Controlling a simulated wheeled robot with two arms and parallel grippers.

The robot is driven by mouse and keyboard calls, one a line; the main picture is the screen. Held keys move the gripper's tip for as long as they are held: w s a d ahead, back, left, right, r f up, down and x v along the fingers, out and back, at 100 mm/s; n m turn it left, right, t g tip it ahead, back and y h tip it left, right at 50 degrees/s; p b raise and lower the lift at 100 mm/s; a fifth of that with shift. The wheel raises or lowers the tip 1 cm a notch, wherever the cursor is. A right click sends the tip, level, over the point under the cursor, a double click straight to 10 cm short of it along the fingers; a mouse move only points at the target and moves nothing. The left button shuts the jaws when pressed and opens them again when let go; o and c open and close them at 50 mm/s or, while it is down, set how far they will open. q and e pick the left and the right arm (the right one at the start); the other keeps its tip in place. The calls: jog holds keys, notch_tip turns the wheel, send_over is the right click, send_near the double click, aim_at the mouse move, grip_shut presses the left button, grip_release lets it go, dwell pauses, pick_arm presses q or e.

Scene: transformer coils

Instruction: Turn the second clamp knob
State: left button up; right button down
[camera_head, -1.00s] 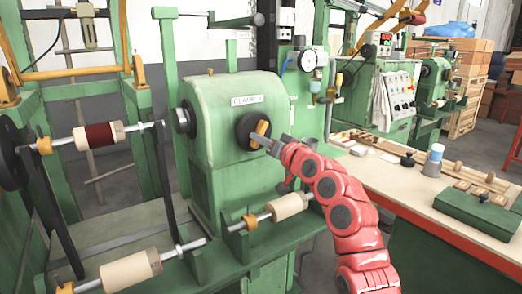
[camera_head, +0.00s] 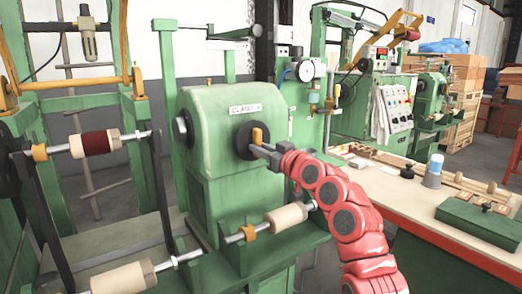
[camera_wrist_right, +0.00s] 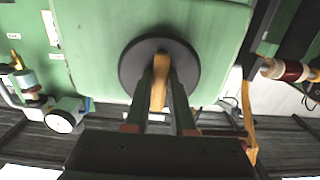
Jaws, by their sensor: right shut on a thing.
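The clamp knob is a round black disc (camera_head: 243,146) with an upright yellow handle (camera_head: 257,136). It sits on the front of the green machine housing (camera_head: 205,130), below a white label (camera_head: 245,108) that seems to begin with CLAMP. My right gripper (camera_head: 264,150), on the red arm, is shut on the yellow handle. In the right wrist view the black disc (camera_wrist_right: 188,68) fills the middle. The handle (camera_wrist_right: 159,82) stands nearly vertical between the two fingers of my right gripper (camera_wrist_right: 161,92). My left gripper is not in view.
Below the knob, a horizontal shaft carries cream coils (camera_head: 286,217). A shaft with a dark red coil (camera_head: 95,143) is at the left. At the right is a workbench (camera_head: 425,205) with a green box (camera_head: 475,216) and small parts. A control panel (camera_head: 392,110) stands behind.

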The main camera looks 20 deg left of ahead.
jog(key=shift+f, duration=0.15)
jog(key=c, duration=0.8)
grip_release()
jog(key=shift+o, duration=0.2)
jog(key=p+v, duration=0.1)
jog(key=v, duration=1.6)
jog(key=shift+d, duration=0.2)
jog(key=shift+s, duration=0.1)
